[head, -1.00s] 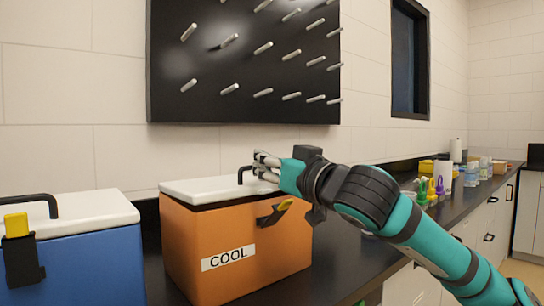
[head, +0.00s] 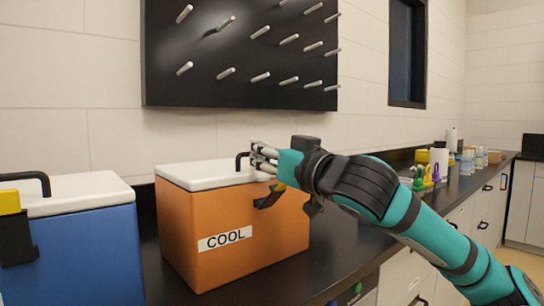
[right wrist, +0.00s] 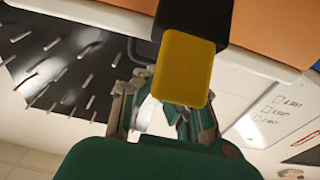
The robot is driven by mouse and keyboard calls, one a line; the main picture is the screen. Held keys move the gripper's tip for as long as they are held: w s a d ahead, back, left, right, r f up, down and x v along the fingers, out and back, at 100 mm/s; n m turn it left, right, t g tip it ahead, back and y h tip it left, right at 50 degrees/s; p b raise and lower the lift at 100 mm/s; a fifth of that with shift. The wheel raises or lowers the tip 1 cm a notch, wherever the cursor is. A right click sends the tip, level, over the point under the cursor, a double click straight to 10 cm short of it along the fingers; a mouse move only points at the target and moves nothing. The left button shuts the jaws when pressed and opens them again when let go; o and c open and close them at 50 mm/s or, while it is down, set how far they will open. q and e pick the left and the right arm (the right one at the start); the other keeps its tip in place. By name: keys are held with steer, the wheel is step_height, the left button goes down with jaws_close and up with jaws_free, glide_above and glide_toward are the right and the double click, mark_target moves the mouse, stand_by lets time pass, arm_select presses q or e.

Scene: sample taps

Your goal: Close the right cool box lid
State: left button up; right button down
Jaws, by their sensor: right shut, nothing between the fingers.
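The right cool box (head: 250,228) is orange with a "COOL" label and stands on the dark counter. Its white lid (head: 200,176) lies flat on top, with no clear gap along the front edge. The lid's black handle (head: 239,160) is just left of my right gripper (head: 260,158). That gripper is shut and empty, over the lid's right part; contact cannot be told. The box's black latch (head: 268,197) is on the front, below the gripper. The right wrist view shows the latch's yellow end (right wrist: 182,68) close in front of the fingers (right wrist: 160,112). My left gripper is out of view.
A blue cool box (head: 85,250) with a white lid stands at left, separated by a gap. A black pegboard (head: 240,60) hangs on the wall above. Colourful small items and bottles (head: 440,170) stand farther right along the counter (head: 330,250).

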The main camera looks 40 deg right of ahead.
steer(key=s+f, duration=0.1)
steer(key=s, duration=1.1)
steer(key=shift+a+f, duration=0.2)
steer(key=shift+a, duration=0.25)
steer(key=shift+w, duration=0.1)
